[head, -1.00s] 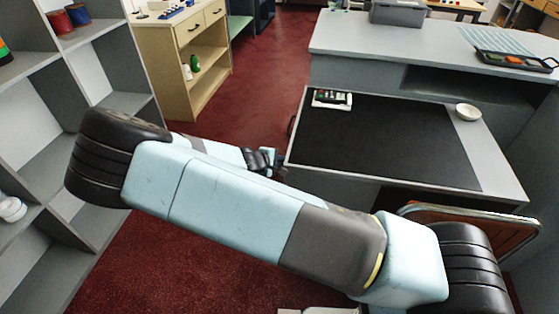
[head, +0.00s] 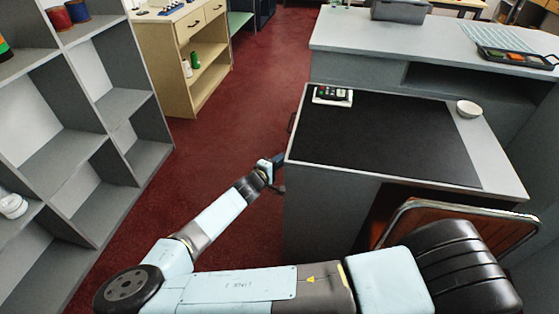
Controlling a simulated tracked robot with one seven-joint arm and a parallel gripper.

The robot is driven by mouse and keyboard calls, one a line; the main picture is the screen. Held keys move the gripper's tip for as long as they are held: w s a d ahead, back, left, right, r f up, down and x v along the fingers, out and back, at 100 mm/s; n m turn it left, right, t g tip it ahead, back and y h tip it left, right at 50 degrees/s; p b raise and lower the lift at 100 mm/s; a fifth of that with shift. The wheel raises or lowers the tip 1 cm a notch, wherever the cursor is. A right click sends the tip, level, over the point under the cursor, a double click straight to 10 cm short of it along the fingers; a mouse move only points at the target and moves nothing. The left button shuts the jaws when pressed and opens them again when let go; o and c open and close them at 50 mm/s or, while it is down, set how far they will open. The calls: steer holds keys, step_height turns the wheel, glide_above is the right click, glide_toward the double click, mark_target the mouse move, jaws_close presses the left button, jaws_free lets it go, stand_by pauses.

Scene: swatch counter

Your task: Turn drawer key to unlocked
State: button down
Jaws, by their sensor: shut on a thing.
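My gripper (head: 279,160) is small and partly out of sight at the left end of the grey desk (head: 503,186), just below its top edge. It is shut on the drawer key, against the desk's drawer side. The key itself is too small and covered to make out, so its angle cannot be told. A dark drawer handle (head: 291,122) shows on the same side, a little beyond my gripper.
A black mat (head: 390,135) covers much of the desk top, with a small device (head: 332,96) and a white bowl (head: 469,109) on it or beside it. A chair (head: 470,212) stands at the front right. Grey shelving (head: 120,110) is at the left. Red floor lies clear between.

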steer(key=shift+s+f+t, duration=0.1)
steer(key=shift+f+t, duration=0.25)
steer(key=shift+t, duration=0.15)
steer(key=shift+d+f+m+t, duration=0.1)
steer(key=shift+m+t, duration=0.2)
steer(key=shift+m, duration=0.1)
steer(key=c, duration=1.2)
jaws_free()
steer(key=v, duration=1.3)
steer(key=shift+s+a, duration=0.25)
steer(key=shift+a, duration=0.2)
steer(key=shift+d+h, duration=0.1)
steer(key=shift+h, duration=0.2)
